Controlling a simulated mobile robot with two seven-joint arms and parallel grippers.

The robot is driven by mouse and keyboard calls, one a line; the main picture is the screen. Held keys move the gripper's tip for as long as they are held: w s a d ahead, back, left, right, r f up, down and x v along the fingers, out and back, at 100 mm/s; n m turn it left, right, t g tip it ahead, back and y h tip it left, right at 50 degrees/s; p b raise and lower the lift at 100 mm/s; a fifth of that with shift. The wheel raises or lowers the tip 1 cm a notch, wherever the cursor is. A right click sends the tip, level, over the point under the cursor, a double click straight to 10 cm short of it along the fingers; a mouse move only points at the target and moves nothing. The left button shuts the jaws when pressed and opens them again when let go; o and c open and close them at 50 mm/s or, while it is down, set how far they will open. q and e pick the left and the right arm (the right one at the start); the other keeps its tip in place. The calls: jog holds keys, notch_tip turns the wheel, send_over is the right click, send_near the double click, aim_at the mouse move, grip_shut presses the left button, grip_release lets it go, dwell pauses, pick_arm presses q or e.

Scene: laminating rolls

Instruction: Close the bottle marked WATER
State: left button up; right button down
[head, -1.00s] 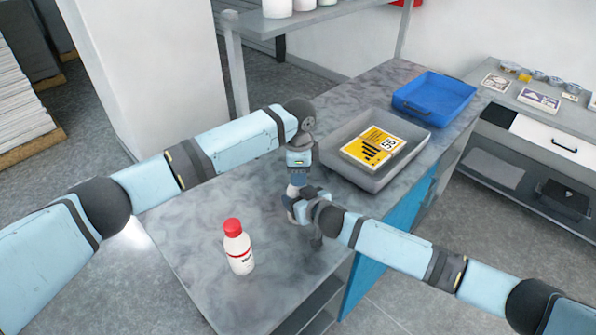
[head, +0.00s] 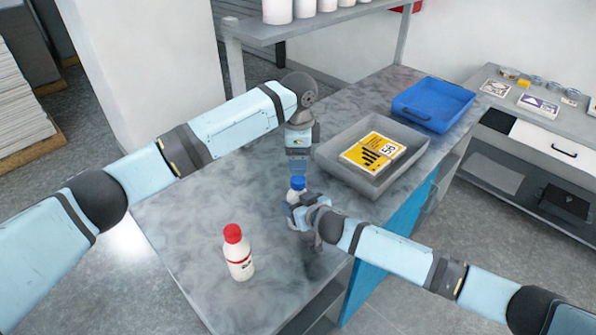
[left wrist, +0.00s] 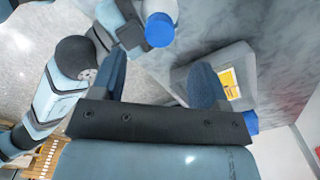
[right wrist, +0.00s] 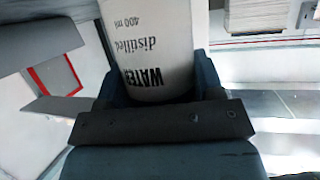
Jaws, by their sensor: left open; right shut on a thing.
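The bottle marked WATER (right wrist: 150,45) is white with dark print reading "WATER", "distilled" and "400 ml" in the right wrist view. My right gripper (head: 303,212) is shut around its body. In the head view the bottle (head: 291,199) stands roughly upright, mostly hidden by that gripper. A blue cap (head: 298,183) sits on its top, and it also shows in the left wrist view (left wrist: 160,29). I cannot tell how tight the cap is. My left gripper (head: 299,170) is open and empty just above the cap, its fingers pointing down.
A white bottle with a red cap (head: 239,254) stands on the grey worktop (head: 190,225) at the front left. A grey tray (head: 338,150) with a yellow box (head: 373,151) and a blue tray (head: 433,103) lie further back. A shelf (head: 262,27) with white rolls stands behind.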

pick_arm(q)
notch_tip(320, 180, up, 5)
dwell(0.4)
pick_arm(e)
jog(key=shift+c, duration=0.8)
grip_release()
pick_arm(q)
jog(key=shift+f+b, duration=0.65)
jog(key=shift+f, duration=0.05)
pick_arm(e)
jog(key=v, duration=1.4)
jog(key=shift+f, duration=0.2)
